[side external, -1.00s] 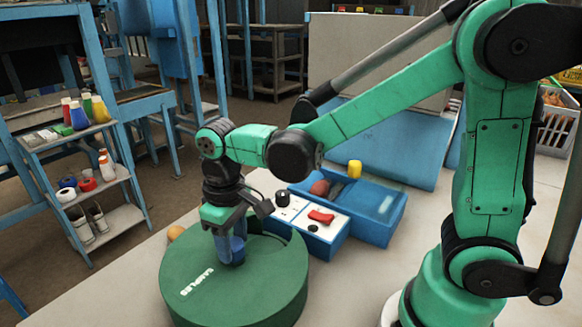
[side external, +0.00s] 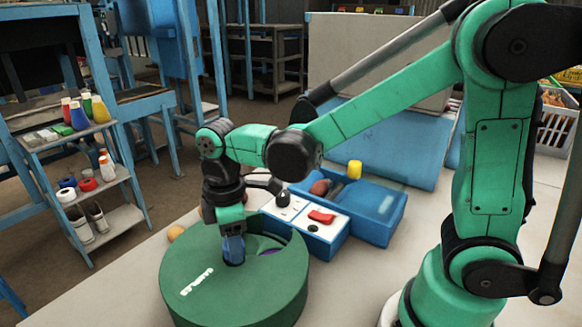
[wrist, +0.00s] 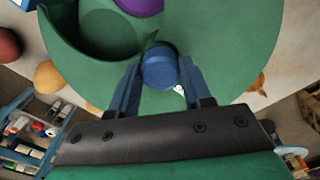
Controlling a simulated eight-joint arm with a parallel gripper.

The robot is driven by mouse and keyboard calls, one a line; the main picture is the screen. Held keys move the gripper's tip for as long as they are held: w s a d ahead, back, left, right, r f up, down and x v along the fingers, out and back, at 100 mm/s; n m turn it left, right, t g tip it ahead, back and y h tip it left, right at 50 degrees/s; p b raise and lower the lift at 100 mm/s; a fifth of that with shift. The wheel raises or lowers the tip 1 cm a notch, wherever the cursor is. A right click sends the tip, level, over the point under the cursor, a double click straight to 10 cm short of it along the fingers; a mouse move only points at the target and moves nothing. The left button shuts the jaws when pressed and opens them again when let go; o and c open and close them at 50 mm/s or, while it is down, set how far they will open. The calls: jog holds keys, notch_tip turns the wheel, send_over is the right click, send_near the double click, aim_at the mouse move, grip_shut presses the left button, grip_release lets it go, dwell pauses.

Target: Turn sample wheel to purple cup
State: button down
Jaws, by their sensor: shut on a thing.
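The sample wheel is a round green drum (side external: 205,268) with a white label, on the table in the side view. Its green top also fills much of the wrist view (wrist: 215,40). An opening is cut in its top. A purple cup (side external: 269,252) shows partly in this opening; in the wrist view, the purple cup (wrist: 140,5) is cut off by the top edge. My gripper (side external: 233,260) points down at the drum's middle. In the wrist view, its blue fingers (wrist: 159,74) are shut on a round blue knob (wrist: 158,67).
A blue and white box (side external: 309,225) with a red switch and black knobs stands behind the drum to the right. A blue tray (side external: 380,215) with a yellow item (side external: 355,169) lies beyond it. An orange, rounded thing (side external: 175,232) lies behind the drum's left side.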

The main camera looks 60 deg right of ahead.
jog(key=n, duration=0.5)
jog(key=shift+a, duration=0.1)
dwell(0.5)
jog(key=shift+c, duration=1.8)
grip_release()
jog(key=shift+r, duration=0.15)
jog(key=shift+r, duration=2.7)
